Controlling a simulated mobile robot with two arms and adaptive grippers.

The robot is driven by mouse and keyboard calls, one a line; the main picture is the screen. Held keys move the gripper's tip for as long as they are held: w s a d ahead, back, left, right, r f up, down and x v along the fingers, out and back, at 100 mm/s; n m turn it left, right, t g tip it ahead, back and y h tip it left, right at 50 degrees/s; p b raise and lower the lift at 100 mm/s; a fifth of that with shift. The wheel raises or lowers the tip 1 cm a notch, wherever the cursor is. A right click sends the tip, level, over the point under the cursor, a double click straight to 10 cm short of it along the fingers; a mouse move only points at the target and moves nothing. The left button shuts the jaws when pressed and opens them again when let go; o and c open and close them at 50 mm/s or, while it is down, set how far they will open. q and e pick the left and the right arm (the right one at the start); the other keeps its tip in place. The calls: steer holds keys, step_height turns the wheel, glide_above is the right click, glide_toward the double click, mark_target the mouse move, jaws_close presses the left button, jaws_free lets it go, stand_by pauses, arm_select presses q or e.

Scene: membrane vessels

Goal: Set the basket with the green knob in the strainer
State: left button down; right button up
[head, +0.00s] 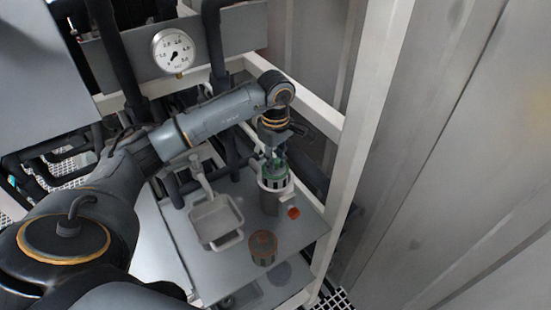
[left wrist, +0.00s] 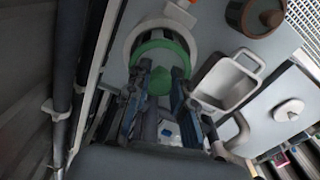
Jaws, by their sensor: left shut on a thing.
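The basket with the green knob (head: 275,182) is at the mouth of a white upright cylindrical vessel, which looks like the strainer (head: 271,204). Its green top shows above the vessel's rim; how deep it sits I cannot tell. In the left wrist view, the green top (left wrist: 158,46) lies within the white ring of the strainer (left wrist: 146,29), and the green knob (left wrist: 160,81) is between the fingers. My left gripper (head: 273,156) points down over the vessel and is shut on the knob; it also shows in the left wrist view (left wrist: 161,78). My right gripper is out of view.
A brown lidded pot (head: 263,248) stands in front of the strainer. A small orange piece (head: 293,213) is at the strainer's right. A pale square pan (head: 214,221) with handles lies to the left on the grey table (head: 222,285). A white frame post (head: 362,130) rises close on the right.

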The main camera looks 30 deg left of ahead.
mark_target(276, 181)
arm_select(q)
steer(key=shift+f+b, duration=0.7)
steer(key=shift+f, duration=0.75)
steer(key=shift+f+b, duration=0.9)
steer(key=shift+f, duration=0.1)
steer(key=shift+f+b, duration=1.3)
steer(key=shift+f, duration=0.25)
steer(key=shift+f+b, duration=0.25)
steer(key=shift+b, duration=0.1)
steer(key=c, duration=1.1)
jaws_free()
